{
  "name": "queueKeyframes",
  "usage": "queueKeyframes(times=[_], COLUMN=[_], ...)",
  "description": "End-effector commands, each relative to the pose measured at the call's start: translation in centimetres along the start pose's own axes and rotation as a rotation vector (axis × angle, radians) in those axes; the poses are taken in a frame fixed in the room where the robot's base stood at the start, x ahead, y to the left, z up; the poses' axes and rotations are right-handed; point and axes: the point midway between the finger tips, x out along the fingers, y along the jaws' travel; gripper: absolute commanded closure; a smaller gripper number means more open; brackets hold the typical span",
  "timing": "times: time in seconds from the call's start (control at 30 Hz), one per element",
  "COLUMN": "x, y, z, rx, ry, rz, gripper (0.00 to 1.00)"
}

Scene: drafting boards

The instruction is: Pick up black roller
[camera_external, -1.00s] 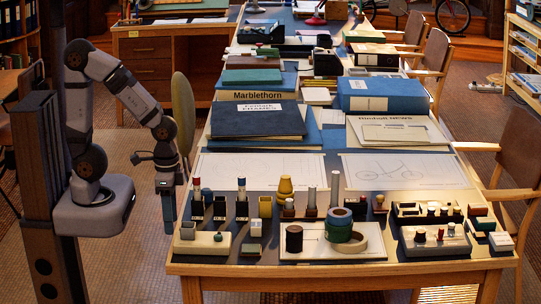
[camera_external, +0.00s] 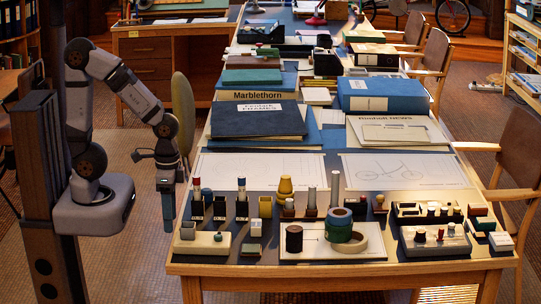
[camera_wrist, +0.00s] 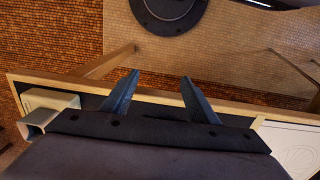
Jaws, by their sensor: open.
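A short dark upright cylinder (camera_external: 294,239), which looks like the black roller, stands on the white board (camera_external: 340,254) near the front of the long drafting table. Blue and green tape rolls stand just to its right. My gripper (camera_external: 168,215) hangs pointing down beside the table's left edge, well left of the cylinder. In the wrist view my gripper (camera_wrist: 160,97) shows two blue fingers spread apart with nothing between them. I cannot make out the cylinder in the wrist view.
Drawing sheets (camera_external: 404,170) lie flat behind. Books fill the middle.

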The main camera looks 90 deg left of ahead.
Motion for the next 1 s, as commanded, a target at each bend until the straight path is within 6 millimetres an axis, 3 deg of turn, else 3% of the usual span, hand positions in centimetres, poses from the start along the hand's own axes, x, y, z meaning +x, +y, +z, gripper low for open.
queueKeyframes(times=[0.37,0.47,0.73,1.0], x=[-6.0,-8.8,-15.5,-15.3], y=[-1.3,-1.6,-3.4,-7.5], z=[0.8,-0.3,-6.0,-13.4], rx=[-0.156,-0.117,0.197,0.256], ry=[-0.126,-0.105,0.095,0.312], rz=[0.162,0.199,0.100,-0.140], gripper=[0.46,0.46,0.46,0.46])
